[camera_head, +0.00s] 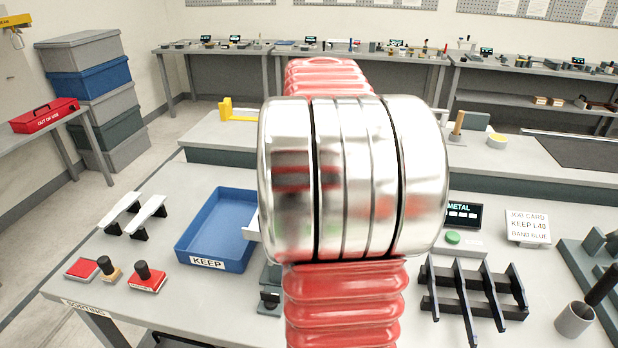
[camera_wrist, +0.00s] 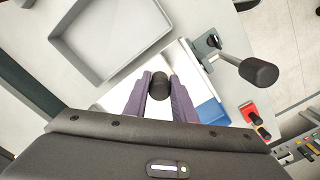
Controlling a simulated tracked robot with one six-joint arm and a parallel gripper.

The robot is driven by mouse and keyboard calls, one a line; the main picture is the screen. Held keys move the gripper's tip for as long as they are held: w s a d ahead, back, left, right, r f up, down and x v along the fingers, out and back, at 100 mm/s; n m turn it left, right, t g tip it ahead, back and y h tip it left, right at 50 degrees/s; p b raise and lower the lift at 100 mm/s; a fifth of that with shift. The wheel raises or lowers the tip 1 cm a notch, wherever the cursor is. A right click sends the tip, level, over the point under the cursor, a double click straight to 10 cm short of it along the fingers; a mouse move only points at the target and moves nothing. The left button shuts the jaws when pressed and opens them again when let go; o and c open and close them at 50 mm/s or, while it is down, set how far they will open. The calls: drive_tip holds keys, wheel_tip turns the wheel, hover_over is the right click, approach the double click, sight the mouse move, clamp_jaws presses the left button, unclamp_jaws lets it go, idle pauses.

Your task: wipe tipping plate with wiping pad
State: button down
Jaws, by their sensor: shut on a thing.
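My gripper (camera_wrist: 160,82) has its two purple fingers on either side of a black round knob (camera_wrist: 159,88), apparently the handle of the wiping pad, and is shut on it. The pad's base under the knob is not clearly visible. A white plate (camera_wrist: 195,72), apparently the tipping plate, lies beneath the fingers in the wrist view. A lever with a black knob (camera_wrist: 259,71) stands at its right side. I cannot tell whether the pad touches the plate. In the head view my own arm hides the gripper and most of the plate; only a pale edge (camera_head: 251,231) shows.
The blue KEEP tray (camera_head: 184,245) stands left of my arm; part of it shows in the wrist view (camera_wrist: 212,112). A grey tray (camera_wrist: 75,52) lies beside the plate. Black-knobbed stamps (camera_head: 147,279), a black rack (camera_head: 470,302) and a cup (camera_head: 574,320) stand on the bench.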

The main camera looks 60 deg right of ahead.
drive_tip(key=shift+r, duration=1.95)
drive_tip(key=shift+s, duration=0.1)
